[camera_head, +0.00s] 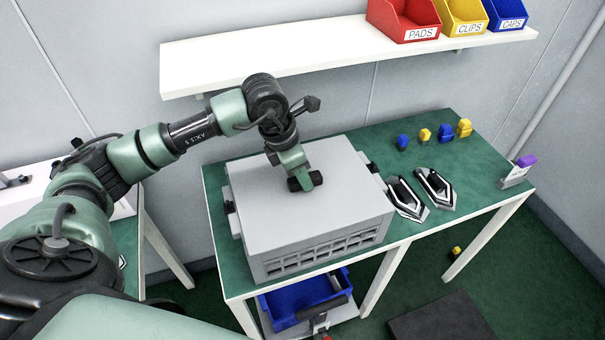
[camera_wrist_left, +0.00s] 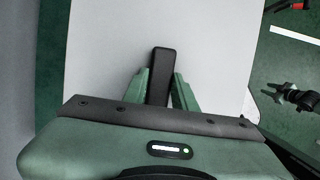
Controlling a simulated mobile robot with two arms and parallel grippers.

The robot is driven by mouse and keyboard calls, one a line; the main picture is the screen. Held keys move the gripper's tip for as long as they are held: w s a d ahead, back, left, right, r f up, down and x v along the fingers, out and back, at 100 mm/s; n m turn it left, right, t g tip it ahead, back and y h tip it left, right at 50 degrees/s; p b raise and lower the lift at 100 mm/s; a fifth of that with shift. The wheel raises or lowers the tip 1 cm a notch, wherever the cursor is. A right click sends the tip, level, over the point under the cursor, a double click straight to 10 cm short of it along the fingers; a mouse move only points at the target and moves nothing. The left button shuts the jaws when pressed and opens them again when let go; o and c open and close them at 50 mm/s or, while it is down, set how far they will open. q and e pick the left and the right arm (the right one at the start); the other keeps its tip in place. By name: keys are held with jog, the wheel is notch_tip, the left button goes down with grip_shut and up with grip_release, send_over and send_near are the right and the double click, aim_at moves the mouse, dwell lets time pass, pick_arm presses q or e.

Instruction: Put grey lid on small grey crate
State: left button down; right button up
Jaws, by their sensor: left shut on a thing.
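The grey lid (camera_head: 345,160) lies on top of the small grey crate (camera_head: 325,255), which has slots along its front and stands on the green table. The lid looks level, but I cannot tell whether it is fully seated all round. My left gripper (camera_head: 303,182) points down at the middle of the lid and is shut on its black handle. In the left wrist view, the fingers (camera_wrist_left: 160,88) are on both sides of the dark handle (camera_wrist_left: 161,62), with the pale lid (camera_wrist_left: 215,50) below. My right gripper is not clearly seen.
Two tail lamps (camera_head: 407,198) (camera_head: 436,188) lie right of the crate. Small blue (camera_head: 402,142) and yellow (camera_head: 464,128) pieces stand behind them. A shelf (camera_head: 300,55) with a red PADS bin (camera_head: 400,22) hangs behind. A blue bin (camera_head: 290,308) sits under the table.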

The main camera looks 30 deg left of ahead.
pick_arm(q)
jog(key=shift+f, duration=0.2)
jog(key=c, duration=1.1)
grip_release()
jog(key=shift+o, duration=0.2)
jog(key=b+v, duration=0.1)
jog(key=v, duration=0.7)
